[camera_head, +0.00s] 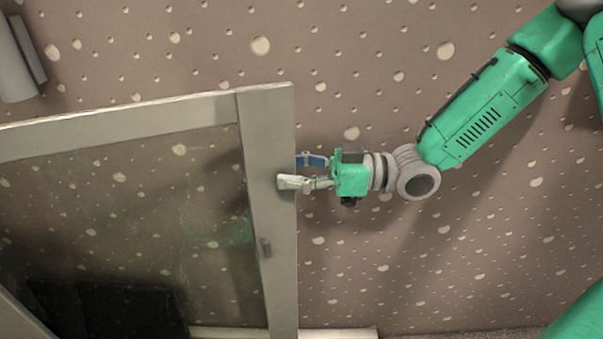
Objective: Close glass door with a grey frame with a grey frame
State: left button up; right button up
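The glass door (130,200) with its grey frame (268,140) fills the left half of the head view. Its upper rail slopes up to the right and its free upright edge faces my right gripper. The door looks swung open, but how far is hard to tell. My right gripper (304,172) is at this upright's right edge. Its pale finger overlaps the front of the frame, and its blue finger stands apart, just right of the edge. Whether the fingers press on the frame cannot be seen. My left gripper is not in view.
A brown floor with pale spots (350,60) lies around the door and looks clear at right. A dark shape (105,308) shows through the lower glass. A pale ledge (340,333) runs along the bottom. A grey piece (20,60) stands at top left.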

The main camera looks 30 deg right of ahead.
jog(key=shift+a, duration=0.15)
jog(key=shift+c, duration=0.5)
jog(key=shift+d, duration=0.2)
grip_shut()
jog(key=shift+s+a+m, duration=0.15)
jog(key=shift+s+a, duration=0.05)
jog(key=shift+s, duration=0.45)
jog(key=shift+s+a+m, duration=0.15)
jog(key=shift+s, duration=0.45)
jog(key=shift+m+t+h, duration=0.4)
jog(key=shift+t+h, duration=0.2)
jog(key=shift+t, duration=0.3)
jog(key=shift+s+a+p, duration=0.15)
jog(key=shift+s+a, duration=0.1)
jog(key=shift+s, duration=0.55)
jog(key=shift+s+a+p, duration=0.1)
jog(key=shift+s+a, duration=0.15)
jog(key=shift+s, duration=0.5)
jog(key=shift+s+a+p, duration=0.15)
jog(key=shift+s+a, duration=0.1)
jog(key=shift+s, duration=0.55)
jog(key=s+a+m+t+h+p, duration=0.1)
jog(key=s+a+p, duration=0.2)
jog(key=s+p, duration=0.4)
jog(key=p, duration=0.5)
jog(key=shift+m+t+h, duration=0.3)
jog(key=shift+t+h, duration=0.1)
